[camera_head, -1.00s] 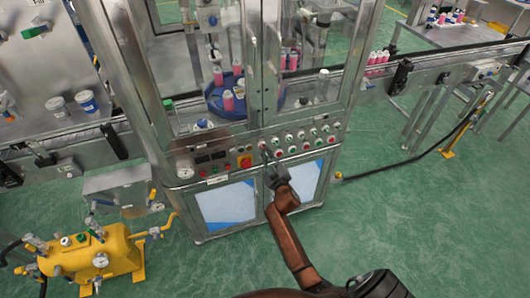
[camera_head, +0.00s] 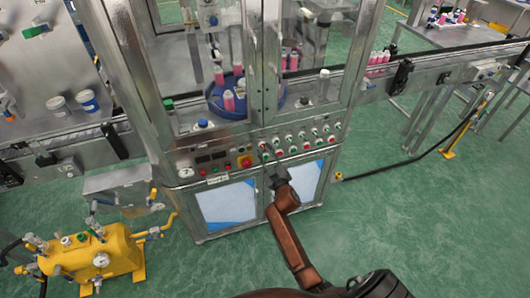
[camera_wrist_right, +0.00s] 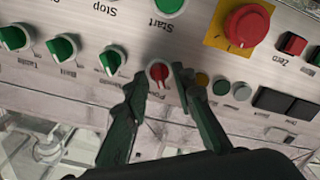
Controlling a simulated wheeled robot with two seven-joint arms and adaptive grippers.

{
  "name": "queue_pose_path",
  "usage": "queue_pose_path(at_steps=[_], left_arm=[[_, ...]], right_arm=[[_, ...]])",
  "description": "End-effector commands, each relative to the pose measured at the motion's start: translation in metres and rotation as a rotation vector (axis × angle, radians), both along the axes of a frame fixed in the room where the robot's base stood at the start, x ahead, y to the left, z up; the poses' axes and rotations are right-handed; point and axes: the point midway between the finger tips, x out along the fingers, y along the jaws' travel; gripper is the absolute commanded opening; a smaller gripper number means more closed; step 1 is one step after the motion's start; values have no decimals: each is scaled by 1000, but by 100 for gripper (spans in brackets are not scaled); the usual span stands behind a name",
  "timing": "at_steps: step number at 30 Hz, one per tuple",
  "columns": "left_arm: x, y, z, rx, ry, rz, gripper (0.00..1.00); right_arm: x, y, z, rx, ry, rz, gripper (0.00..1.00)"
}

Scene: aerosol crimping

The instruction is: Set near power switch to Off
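The red power switch (camera_wrist_right: 158,74) is a small rotary knob on the machine's metal control panel. In the right wrist view its label is upside down and its handle stands nearly vertical. My right gripper (camera_wrist_right: 157,82) is open, with one dark green finger on each side of the knob. Gaps show between the fingers and the knob, and nothing is held. My left gripper is not in view.
A red emergency button on a yellow plate (camera_wrist_right: 241,27) is near the switch. Green knobs (camera_wrist_right: 112,61) and a green start button (camera_wrist_right: 168,5) are close by. A yellow tank (camera_head: 95,262) stands at the lower left. The green floor at right is mostly clear.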

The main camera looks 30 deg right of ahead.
Motion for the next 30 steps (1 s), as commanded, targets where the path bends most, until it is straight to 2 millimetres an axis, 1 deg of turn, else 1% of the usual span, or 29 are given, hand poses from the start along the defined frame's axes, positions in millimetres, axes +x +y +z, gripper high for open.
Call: queue_pose_path(at_steps=[5, 12, 15, 18, 21, 24, 30], left_arm=[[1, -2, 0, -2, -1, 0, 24], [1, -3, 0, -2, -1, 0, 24], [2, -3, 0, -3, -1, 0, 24], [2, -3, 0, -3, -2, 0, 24], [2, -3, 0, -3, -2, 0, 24], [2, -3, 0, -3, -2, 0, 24], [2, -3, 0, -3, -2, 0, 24]], right_arm=[[-22, 5, -1, 0, 2, -1, 24], [-72, 17, -2, 1, 2, 0, 24], [-89, 21, -1, 2, 3, -1, 24], [-102, 25, -2, 1, 3, 1, 24], [-111, 27, -1, 0, 1, 0, 24], [-114, 28, -1, 0, 0, 1, 24], [-115, 28, 0, 0, 0, 1, 24]])
